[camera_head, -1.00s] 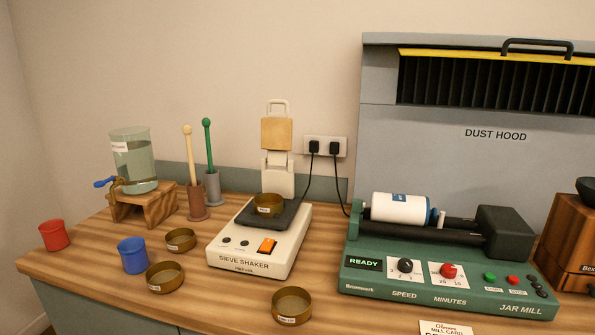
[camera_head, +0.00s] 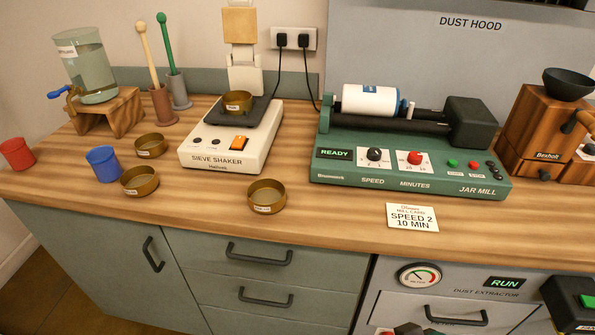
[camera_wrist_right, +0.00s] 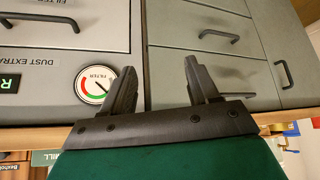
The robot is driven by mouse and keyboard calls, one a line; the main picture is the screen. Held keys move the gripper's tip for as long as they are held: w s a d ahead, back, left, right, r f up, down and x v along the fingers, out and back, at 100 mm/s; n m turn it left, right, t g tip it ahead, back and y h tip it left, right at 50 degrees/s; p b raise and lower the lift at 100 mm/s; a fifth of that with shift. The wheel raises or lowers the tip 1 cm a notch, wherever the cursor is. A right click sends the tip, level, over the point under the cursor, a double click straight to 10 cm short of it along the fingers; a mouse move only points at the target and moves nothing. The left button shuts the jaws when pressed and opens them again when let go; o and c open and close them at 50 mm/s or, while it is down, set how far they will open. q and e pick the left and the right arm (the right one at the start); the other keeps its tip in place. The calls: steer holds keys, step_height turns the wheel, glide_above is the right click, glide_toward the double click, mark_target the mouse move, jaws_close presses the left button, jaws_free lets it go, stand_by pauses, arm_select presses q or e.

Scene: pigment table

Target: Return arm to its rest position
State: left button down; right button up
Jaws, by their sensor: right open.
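My right gripper (camera_wrist_right: 160,84) shows in the right wrist view. Its two dark fingers are spread apart with nothing between them. It is in front of the grey cabinet fronts (camera_wrist_right: 218,70), near the filter gauge (camera_wrist_right: 95,86) of the dust extractor. That view is turned over, with the worktop edge towards the bottom. My left gripper is in neither current view.
The wooden worktop (camera_head: 330,213) carries a sieve shaker (camera_head: 217,158), a green jar mill (camera_head: 330,170), a grinder (camera_head: 535,130), brass bowls, a blue cup (camera_head: 104,164) and a red cup (camera_head: 17,154). Drawer handles (camera_head: 258,257) stick out below. The front strip of worktop is mostly clear.

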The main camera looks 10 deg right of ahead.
steer(key=shift+w+a+f+t+y, duration=0.15)
steer(key=shift+w+a+f+t, duration=0.15)
steer(key=shift+f+t, duration=0.4)
steer(key=shift+w+a+f+t+y, duration=0.2)
steer(key=shift+w+f+t, duration=0.3)
steer(key=shift+f, duration=0.2)
steer(key=shift+w+a+f+t+y, duration=0.15)
steer(key=shift+w+a+f+t, duration=0.15)
steer(key=shift+f+t, duration=0.4)
